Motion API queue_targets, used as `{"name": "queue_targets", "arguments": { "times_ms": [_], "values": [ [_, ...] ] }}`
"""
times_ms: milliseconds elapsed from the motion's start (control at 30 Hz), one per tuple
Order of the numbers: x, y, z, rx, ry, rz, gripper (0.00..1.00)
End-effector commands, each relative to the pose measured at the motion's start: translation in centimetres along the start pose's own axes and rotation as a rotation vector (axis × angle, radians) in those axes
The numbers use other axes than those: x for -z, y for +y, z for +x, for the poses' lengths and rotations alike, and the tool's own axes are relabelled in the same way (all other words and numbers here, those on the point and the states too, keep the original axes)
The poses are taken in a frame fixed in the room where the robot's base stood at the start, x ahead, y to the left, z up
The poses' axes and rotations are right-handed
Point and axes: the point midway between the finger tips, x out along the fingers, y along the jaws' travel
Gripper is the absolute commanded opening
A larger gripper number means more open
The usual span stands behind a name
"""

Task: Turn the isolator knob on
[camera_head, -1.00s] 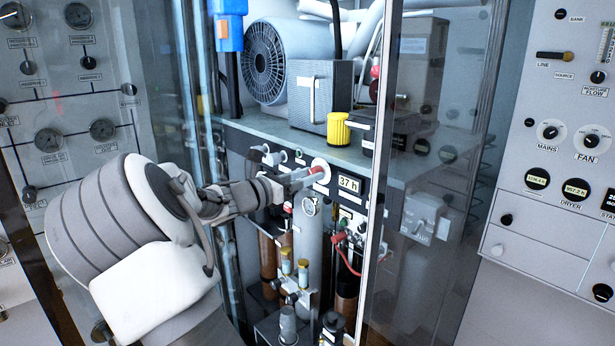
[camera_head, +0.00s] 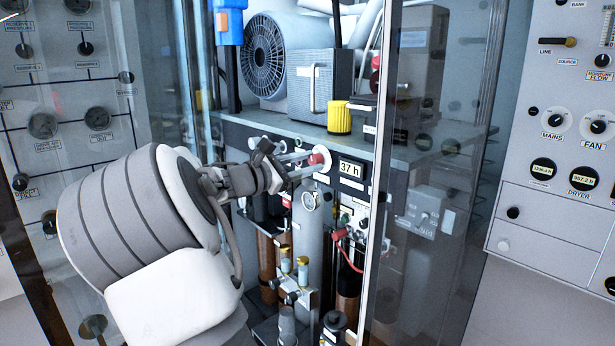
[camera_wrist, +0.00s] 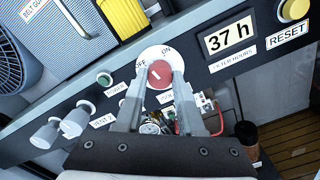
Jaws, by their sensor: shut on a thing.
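The isolator knob is a round red knob (camera_wrist: 157,77) on a white disc (camera_wrist: 163,53) marked OFF on the left and ON on the upper right. A short pale mark shows on the knob's face; I cannot surely tell which label it points to. In the head view the red knob (camera_head: 319,157) sits on the dark panel inside the open cabinet, left of the 37 h display. My gripper (camera_wrist: 161,72) has one finger on each side of the knob and is shut on it. It also shows in the head view (camera_head: 312,164), reaching in from the left.
The hour display (camera_wrist: 231,36) and yellow RESET button (camera_wrist: 294,9) are right of the knob. A green POWER button (camera_wrist: 104,79) and grey valve knobs (camera_wrist: 75,122) are left. A yellow cylinder (camera_head: 339,118) stands above. Glass doors (camera_head: 425,200) flank the opening.

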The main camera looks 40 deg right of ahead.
Motion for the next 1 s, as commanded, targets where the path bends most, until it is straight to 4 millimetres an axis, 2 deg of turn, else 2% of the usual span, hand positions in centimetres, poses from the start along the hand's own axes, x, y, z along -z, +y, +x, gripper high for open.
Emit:
{"name": "queue_targets", "arguments": {
  "times_ms": [33,700,1000],
  "values": [
    [0.54,-0.33,-0.02,-0.001,0.001,0.047,0.00],
    [0.57,-0.40,-0.02,0.001,0.000,0.674,0.00],
    [0.37,-0.27,0.01,0.001,0.000,0.879,0.00]
  ]
}}
